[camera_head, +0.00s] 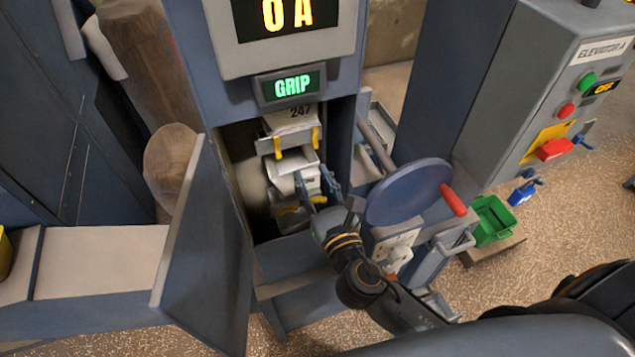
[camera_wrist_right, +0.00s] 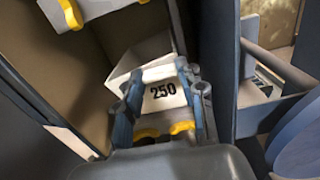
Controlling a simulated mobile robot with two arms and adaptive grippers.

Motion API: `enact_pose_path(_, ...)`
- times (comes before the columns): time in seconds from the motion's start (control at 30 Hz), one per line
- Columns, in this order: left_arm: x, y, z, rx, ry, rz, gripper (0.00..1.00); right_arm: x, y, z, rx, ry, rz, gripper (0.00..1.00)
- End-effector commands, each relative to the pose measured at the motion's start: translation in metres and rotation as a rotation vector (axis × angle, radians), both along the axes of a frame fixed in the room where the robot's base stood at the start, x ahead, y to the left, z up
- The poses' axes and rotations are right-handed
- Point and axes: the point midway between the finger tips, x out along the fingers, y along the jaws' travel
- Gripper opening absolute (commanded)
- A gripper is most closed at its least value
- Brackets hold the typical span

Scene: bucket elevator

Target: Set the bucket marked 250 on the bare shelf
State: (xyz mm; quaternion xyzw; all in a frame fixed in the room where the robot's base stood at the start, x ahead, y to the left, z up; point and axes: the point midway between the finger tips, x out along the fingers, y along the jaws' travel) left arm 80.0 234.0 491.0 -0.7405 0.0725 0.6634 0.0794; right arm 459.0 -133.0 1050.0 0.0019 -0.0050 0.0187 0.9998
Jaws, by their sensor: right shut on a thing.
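The bucket marked 250 (camera_wrist_right: 163,93) is a whitish bucket with dark numerals and yellow clips below them. In the head view it (camera_head: 286,164) is inside the open elevator cabinet, below the bucket marked 247 (camera_head: 292,121). My right gripper (camera_head: 315,184) reaches in through the opening and is shut on the 250 bucket. In the right wrist view its fingers (camera_wrist_right: 160,80) are on both sides of the label. The bucket's lower part is partly hidden by the gripper. My left gripper is not in view. A bare flat surface (camera_head: 95,262) is at the left; I cannot tell if it is the named shelf.
The cabinet's door (camera_head: 205,245) stands open on the left of the opening. A blue handwheel (camera_head: 408,192) with a red handle is close to my right arm. A sign (camera_head: 290,86) reads GRIP. A green bin (camera_head: 492,221) stands at the right.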

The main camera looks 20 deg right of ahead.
Motion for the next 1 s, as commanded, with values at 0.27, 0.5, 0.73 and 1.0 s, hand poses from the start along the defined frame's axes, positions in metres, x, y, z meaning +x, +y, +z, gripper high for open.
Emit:
enact_pose_path(0.27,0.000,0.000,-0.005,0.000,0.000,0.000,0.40,0.006,-0.001,0.000,0.001,-0.016,0.000,0.07)
enact_pose_path(0.5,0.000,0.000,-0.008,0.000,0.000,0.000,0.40,0.005,-0.001,-0.006,0.002,-0.014,0.001,0.00)
enact_pose_path(0.73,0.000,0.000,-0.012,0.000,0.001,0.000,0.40,0.005,0.001,-0.010,0.003,-0.013,0.004,0.00)
enact_pose_path(1.0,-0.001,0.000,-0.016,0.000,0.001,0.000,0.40,0.004,0.001,-0.016,0.003,-0.012,0.005,0.00)
